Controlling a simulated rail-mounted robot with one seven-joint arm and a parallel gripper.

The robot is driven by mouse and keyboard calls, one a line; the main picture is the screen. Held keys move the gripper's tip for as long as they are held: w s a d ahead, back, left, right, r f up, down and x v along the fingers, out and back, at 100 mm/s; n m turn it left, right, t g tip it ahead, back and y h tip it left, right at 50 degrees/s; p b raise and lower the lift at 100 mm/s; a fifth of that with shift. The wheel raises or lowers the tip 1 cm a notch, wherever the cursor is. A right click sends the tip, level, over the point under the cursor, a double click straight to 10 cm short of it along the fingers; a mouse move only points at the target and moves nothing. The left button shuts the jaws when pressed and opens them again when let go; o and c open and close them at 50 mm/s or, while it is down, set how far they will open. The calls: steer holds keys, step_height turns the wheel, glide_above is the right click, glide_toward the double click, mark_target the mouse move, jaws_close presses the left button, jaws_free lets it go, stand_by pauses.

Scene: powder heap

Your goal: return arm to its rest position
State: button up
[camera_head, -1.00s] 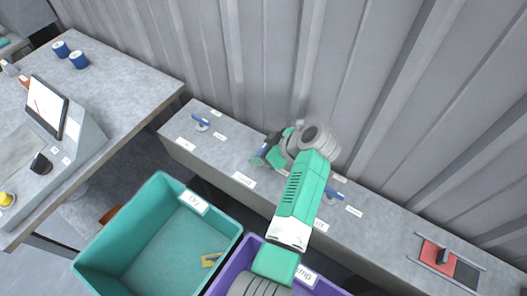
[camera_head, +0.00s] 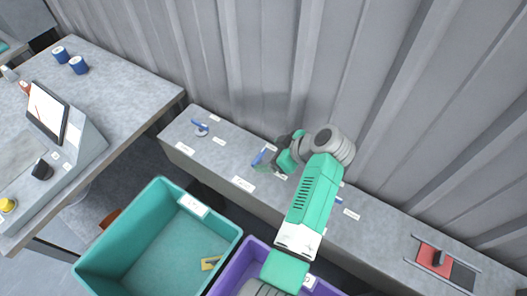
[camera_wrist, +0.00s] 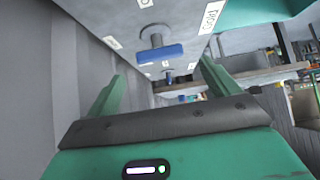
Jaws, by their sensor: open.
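My gripper (camera_head: 268,163) hangs low over the long grey bench (camera_head: 228,163), at the end of my green and grey arm. In the wrist view its two green fingers (camera_wrist: 160,78) are apart with nothing held between them. A blue-handled lever (camera_wrist: 158,54) on a round grey base shows past the fingertips, and a smaller blue one (camera_wrist: 168,76) stands farther off. In the head view a blue handle (camera_head: 259,157) shows just left of my gripper. My arm hides part of the bench behind it.
A ribbed grey wall (camera_head: 400,110) runs close behind the bench. A teal bin (camera_head: 105,243) and a purple bin (camera_head: 226,275) stand in front. Another blue lever (camera_head: 201,127) is on the bench's left, and a red and black slider (camera_head: 436,258) on its right.

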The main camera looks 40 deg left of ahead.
steer(key=v, duration=0.3)
steer(key=shift+r, duration=0.1)
stand_by(0.4)
